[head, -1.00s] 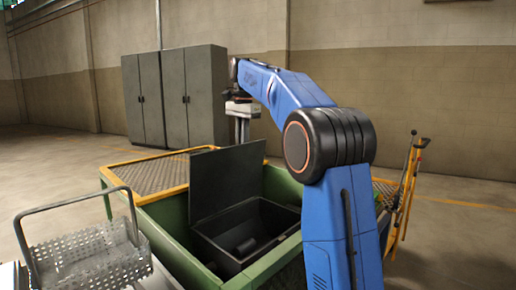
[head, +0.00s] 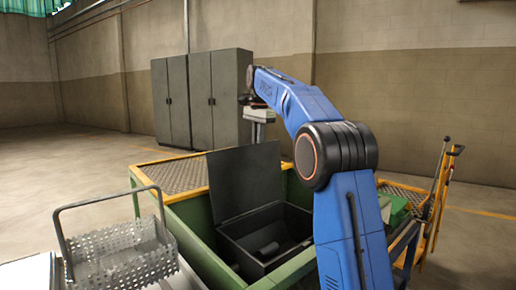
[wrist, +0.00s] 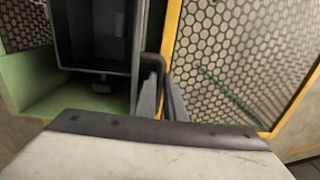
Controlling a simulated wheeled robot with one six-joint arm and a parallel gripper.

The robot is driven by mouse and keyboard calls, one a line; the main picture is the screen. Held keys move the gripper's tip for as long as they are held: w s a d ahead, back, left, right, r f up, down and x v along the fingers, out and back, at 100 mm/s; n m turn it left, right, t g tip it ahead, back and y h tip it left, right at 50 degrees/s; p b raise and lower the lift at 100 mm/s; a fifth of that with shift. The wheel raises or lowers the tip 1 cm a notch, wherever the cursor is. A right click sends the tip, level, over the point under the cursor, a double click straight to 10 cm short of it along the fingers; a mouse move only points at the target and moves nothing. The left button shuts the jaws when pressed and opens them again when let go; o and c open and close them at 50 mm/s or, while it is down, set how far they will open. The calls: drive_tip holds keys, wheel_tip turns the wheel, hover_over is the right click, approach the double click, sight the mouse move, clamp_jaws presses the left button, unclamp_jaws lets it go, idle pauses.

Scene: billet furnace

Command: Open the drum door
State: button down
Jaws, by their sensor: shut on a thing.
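The drum door (head: 244,182) is a dark flat panel standing raised, leaning slightly, above the open dark drum (head: 262,240) in a green housing. My gripper (head: 258,132) is behind the door's top edge in the head view, pointing down; its fingertips are hidden there. In the wrist view my gripper (wrist: 160,105) is shut on a dark bent handle (wrist: 153,60) beside the door's edge. The drum's inside (wrist: 97,35) shows at the upper left of the wrist view.
A yellow-framed mesh panel (head: 175,175) lies behind the green housing (head: 190,232). A perforated metal basket (head: 120,253) stands at front left. Dark cabinets (head: 200,98) stand at the back. A yellow stand (head: 445,195) with a lever is at right. The floor at left is open.

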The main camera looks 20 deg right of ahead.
drive_tip(key=c, duration=1.8)
unclamp_jaws()
drive_tip(key=shift+d+r, duration=0.1)
drive_tip(key=shift+c, duration=0.2)
wheel_tip(320, 180, up, 7)
drive_tip(key=shift+s+d+f, duration=0.1)
drive_tip(key=shift+f, duration=0.1)
drive_tip(key=shift+s+r, duration=0.1)
drive_tip(key=shift+r, duration=0.3)
